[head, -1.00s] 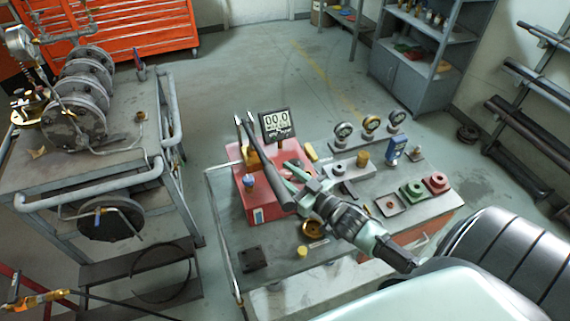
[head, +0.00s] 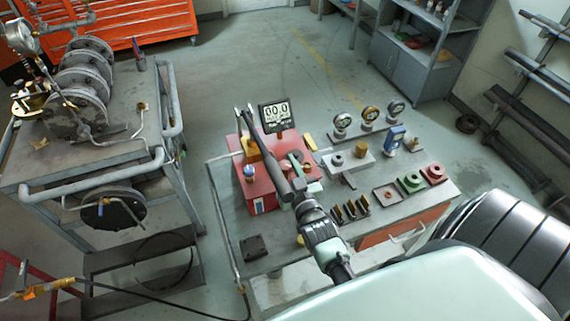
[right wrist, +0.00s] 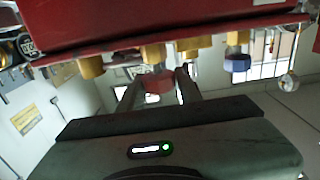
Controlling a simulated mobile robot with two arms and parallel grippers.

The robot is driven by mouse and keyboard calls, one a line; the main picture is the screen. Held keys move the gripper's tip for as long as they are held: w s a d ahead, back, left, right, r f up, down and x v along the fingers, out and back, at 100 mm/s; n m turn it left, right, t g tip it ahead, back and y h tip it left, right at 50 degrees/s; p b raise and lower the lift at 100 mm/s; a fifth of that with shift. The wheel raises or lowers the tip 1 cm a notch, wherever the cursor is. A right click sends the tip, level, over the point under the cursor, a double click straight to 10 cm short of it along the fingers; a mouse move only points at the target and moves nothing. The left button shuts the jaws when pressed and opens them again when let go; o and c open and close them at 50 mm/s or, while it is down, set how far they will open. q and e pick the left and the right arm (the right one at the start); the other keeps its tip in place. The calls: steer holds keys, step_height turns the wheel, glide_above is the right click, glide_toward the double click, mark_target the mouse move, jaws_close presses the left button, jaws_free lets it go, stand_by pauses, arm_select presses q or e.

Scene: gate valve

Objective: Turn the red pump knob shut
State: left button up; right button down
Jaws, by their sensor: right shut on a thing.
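The red pump (head: 262,197) stands at the left of the grey work table, with a black lever, a digital gauge (head: 276,115) and a blue knob (head: 249,171) on it. My right gripper (head: 297,172) is at the pump's right side; the lever and the hand hide its fingertips in the head view. In the right wrist view the red knob (right wrist: 158,83) sits between the two fingers of the gripper (right wrist: 160,88), under the red pump body (right wrist: 150,22), and the gripper is shut on it. My left gripper is out of view.
Brass fittings (right wrist: 153,54) and the blue knob (right wrist: 237,62) are close to the fingers. The table (head: 225,185) also holds dial gauges (head: 370,114), green (head: 410,184) and red (head: 433,175) valve parts, and a black block (head: 254,248). A grey cart (head: 50,168) stands left.

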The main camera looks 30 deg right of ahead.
mark_target(287, 169)
steer(key=c, duration=1)
jaws_free()
steer(key=b+v, duration=0.1)
steer(key=v, duration=0.5)
steer(key=shift+s+a+b, duration=0.1)
steer(key=shift+s+b, duration=0.25)
steer(key=shift+b, duration=0.05)
steer(key=shift+s+a, duration=0.1)
steer(key=shift+s, duration=0.4)
